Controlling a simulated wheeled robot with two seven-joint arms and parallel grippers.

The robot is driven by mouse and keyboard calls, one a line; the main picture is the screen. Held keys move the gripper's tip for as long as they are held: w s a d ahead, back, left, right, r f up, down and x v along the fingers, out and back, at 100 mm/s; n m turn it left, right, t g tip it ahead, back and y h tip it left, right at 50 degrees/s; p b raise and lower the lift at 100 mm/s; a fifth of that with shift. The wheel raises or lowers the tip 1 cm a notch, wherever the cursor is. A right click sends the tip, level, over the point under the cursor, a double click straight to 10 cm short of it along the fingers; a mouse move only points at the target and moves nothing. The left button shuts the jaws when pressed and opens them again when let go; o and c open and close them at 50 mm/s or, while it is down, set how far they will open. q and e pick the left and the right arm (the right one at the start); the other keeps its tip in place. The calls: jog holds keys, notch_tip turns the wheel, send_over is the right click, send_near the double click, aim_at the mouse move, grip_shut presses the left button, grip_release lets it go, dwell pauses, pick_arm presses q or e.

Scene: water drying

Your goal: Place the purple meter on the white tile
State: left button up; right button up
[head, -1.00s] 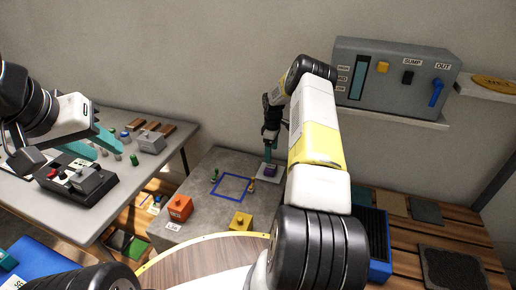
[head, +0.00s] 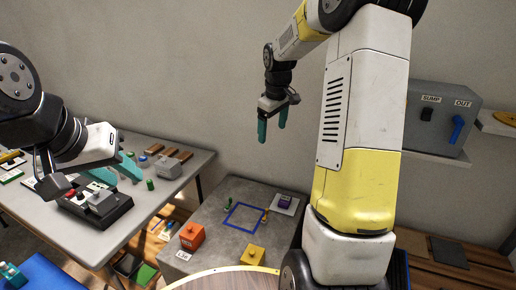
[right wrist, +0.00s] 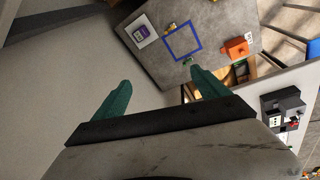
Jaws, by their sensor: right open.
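The purple meter (head: 285,201) sits on the white tile (head: 292,209) at the back right of the grey block-like table. Both also show in the right wrist view, the meter (right wrist: 141,34) lying on the tile (right wrist: 149,27). My right gripper (head: 272,138) is open and empty, raised well above the table and apart from the meter. Its two teal fingers show spread in the right wrist view (right wrist: 158,90). My left gripper (head: 130,172) is at the left, over the light table near a black device; its teal fingers appear apart with nothing between them.
The grey table (head: 215,238) bears a blue square outline (head: 243,217), an orange block (head: 192,236), a yellow block (head: 251,256) and small green and yellow pieces. The light table (head: 80,235) at left holds a black device (head: 95,208).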

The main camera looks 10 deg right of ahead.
jog(key=s+a+r+m+t, duration=0.1)
jog(key=s+a+r+m, duration=0.1)
jog(key=s, duration=0.7)
jog(key=s+a+r+m+t+y, duration=0.1)
jog(key=s+a+r, duration=0.3)
jog(key=s, duration=0.6)
jog(key=s+a+r+m+t+y, duration=0.1)
jog(key=s+a+r+m, duration=0.2)
jog(key=s, duration=0.7)
jog(key=shift+a+t, duration=0.3)
jog(key=shift+a, duration=0.05)
